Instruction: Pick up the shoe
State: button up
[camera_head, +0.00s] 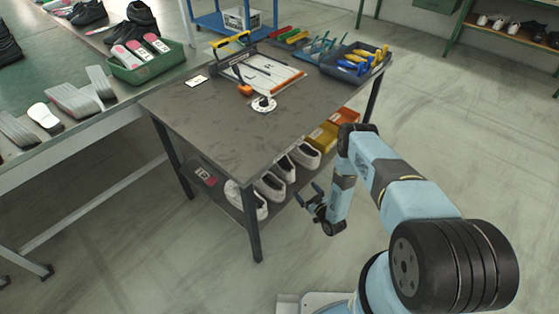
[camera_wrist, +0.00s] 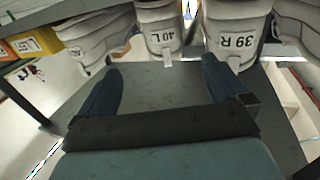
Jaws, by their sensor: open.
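Several white shoes stand in a row on the lower shelf of the dark table; one is the nearest white shoe (camera_head: 262,208). In the wrist view their heels show along the top, one a shoe marked 39 R (camera_wrist: 236,38), another a shoe marked 40 L (camera_wrist: 160,30). My gripper (camera_head: 314,200) is beside the shelf's open right side, apart from the shoes. In the wrist view my gripper (camera_wrist: 161,66) has its two dark fingers spread, with nothing between them. The heels lie beyond the fingertips. The upper parts of the shoes are partly hidden.
The dark tabletop (camera_head: 190,120) overhangs the shelf, with a leg (camera_head: 250,222) at the near corner. Yellow and orange bins (camera_head: 322,136) stand at the far end of the shelf. A red item (camera_head: 204,176) lies at its left. The floor right of the table is clear.

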aim_at(293, 176)
jog(key=x, duration=0.7)
jog(key=shift+a+f, duration=0.15)
jog(key=shift+a, duration=0.15)
jog(key=shift+x, duration=3.3)
jog(key=shift+c, duration=0.3)
jog(key=shift+w, duration=0.1)
jog(key=c, duration=1)
